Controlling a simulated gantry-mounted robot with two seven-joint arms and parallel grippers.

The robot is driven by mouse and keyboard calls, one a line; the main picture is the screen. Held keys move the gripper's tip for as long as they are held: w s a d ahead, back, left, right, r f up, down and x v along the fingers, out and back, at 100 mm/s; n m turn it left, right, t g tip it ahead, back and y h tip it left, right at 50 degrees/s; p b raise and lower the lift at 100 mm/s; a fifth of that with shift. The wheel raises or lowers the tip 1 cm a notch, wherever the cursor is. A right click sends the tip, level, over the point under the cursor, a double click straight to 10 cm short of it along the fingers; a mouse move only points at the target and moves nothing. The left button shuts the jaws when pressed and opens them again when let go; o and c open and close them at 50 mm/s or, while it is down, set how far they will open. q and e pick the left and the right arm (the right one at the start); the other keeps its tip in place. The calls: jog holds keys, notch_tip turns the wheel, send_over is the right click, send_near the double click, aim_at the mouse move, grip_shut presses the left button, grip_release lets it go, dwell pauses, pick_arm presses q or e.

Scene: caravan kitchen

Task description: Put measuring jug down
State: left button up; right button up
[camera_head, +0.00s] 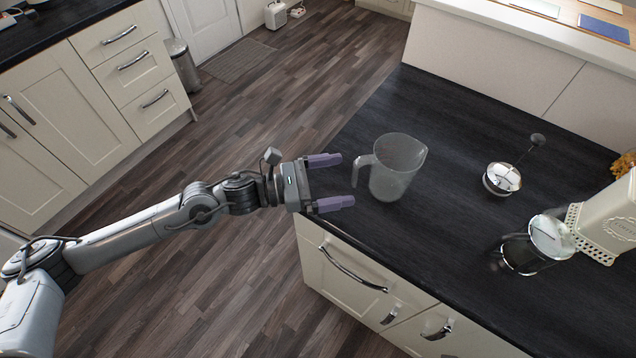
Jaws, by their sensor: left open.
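The measuring jug (397,168) is clear, frosted-looking and empty. It stands upright on the dark worktop (440,245), near its left edge, with its handle facing left. My left gripper (334,182) comes in from the left with its two purple fingers apart and pointing at the jug. The fingertips are just left of the handle, and a small gap shows between them and the jug. Nothing is held between the fingers. My right gripper is not in this view.
The worktop behind and in front of the jug is clear. Cream drawers (345,265) lie below its front edge.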

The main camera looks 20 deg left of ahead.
pick_arm(q)
jog(key=shift+v, duration=1.75)
